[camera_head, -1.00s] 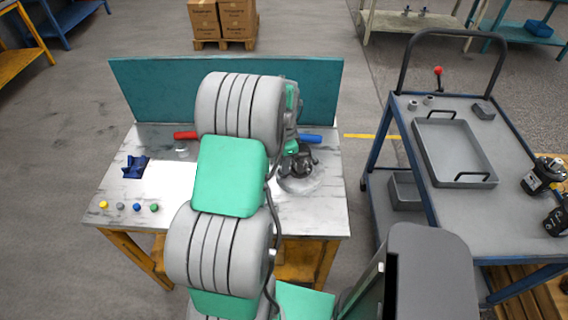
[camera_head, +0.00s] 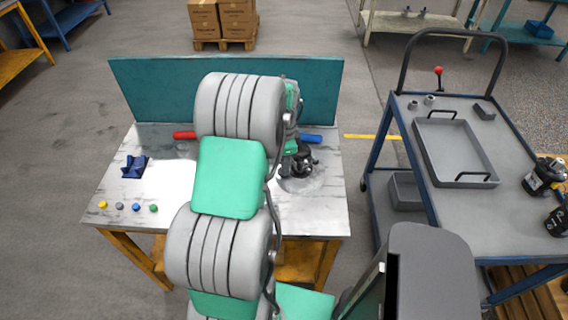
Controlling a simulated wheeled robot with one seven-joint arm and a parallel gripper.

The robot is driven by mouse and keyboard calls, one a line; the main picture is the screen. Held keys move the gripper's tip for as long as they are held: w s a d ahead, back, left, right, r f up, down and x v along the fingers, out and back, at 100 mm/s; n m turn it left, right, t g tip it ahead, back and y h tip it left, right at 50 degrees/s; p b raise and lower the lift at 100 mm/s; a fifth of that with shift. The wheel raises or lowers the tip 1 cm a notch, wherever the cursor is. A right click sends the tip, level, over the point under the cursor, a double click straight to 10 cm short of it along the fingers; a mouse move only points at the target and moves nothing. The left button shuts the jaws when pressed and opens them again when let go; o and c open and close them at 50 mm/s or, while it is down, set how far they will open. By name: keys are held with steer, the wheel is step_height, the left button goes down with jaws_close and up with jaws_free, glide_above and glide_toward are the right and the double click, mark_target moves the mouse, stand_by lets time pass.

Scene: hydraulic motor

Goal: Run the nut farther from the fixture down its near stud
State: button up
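A dark motor-like assembly (camera_head: 301,162) stands on the right half of the workbench (camera_head: 318,205), partly behind my arm. The nuts, the studs and the fixture cannot be made out at this size. A blue piece (camera_head: 135,167), possibly a holder or fixture, lies at the left of the bench. My arm crosses the middle of the picture and reaches over the bench. Its far end is beside the dark assembly. My gripper's fingers are hidden or too small to tell, so I cannot see whether it holds anything.
A red-handled item (camera_head: 184,135) and a blue-handled one (camera_head: 312,138) lie near the teal back panel (camera_head: 150,90). Several coloured buttons (camera_head: 137,207) line the bench's front left. A cart (camera_head: 455,215) with a grey tray (camera_head: 455,182) stands at right, apart from the bench.

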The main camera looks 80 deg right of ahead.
steer(key=n, duration=0.7)
steer(key=shift+n, duration=0.4)
steer(key=shift+c, duration=0.4)
jaws_close()
steer(key=m, duration=0.4)
steer(key=shift+m+b, duration=0.35)
steer(key=shift+m, duration=0.55)
